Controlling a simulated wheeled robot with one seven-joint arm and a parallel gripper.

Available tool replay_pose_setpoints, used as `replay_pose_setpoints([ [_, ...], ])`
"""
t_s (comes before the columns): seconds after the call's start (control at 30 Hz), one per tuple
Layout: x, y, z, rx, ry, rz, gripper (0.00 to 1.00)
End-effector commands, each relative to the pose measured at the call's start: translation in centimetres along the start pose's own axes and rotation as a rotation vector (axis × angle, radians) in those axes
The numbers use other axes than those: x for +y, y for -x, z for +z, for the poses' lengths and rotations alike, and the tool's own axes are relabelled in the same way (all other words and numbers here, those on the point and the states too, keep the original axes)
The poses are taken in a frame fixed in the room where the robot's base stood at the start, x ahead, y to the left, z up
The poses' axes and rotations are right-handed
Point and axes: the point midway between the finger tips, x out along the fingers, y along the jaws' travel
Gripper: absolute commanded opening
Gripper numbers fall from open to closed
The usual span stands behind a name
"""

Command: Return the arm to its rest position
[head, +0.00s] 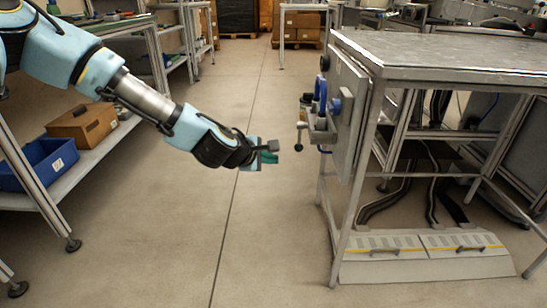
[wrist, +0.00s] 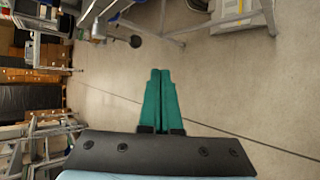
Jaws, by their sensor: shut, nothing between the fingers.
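My arm reaches in from the upper left in the head view. My gripper (head: 272,153) is in the aisle over bare floor, to the left of the workbench panel and apart from it. In the wrist view my gripper (wrist: 159,72) shows two green fingers lying together, shut and empty. Nothing touches the fingers in either view.
A metal workbench (head: 440,62) stands at the right, with reels and handles on its side panel (head: 346,115). At the left a shelf holds a blue bin (head: 40,163) and a cardboard box (head: 82,127). The floor (head: 255,240) between them is clear.

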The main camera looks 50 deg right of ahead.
Motion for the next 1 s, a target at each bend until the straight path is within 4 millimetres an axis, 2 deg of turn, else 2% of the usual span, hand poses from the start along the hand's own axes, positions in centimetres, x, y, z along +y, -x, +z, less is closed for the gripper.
replay_pose_setpoints([
  [0.47, 0.0, 0.0, -0.1, 0.002, -0.002, -0.001, 0.00],
  [0.57, -0.2, 0.7, -1.4, 0.018, -0.043, -0.017, 0.00],
  [0.67, -1.1, 2.9, -4.9, 0.056, -0.152, -0.070, 0.00],
  [0.77, -2.6, 6.8, -10.1, 0.114, -0.297, -0.164, 0.00],
  [0.8, -3.3, 8.7, -12.3, 0.137, -0.351, -0.210, 0.00],
  [0.87, -4.4, 11.7, -15.3, 0.170, -0.421, -0.280, 0.00],
  [0.9, -5.1, 13.9, -17.2, 0.190, -0.460, -0.325, 0.00],
  [0.97, -6.2, 17.3, -19.8, 0.217, -0.510, -0.396, 0.00],
  [1.0, -7.0, 19.7, -21.3, 0.233, -0.536, -0.443, 0.00],
])
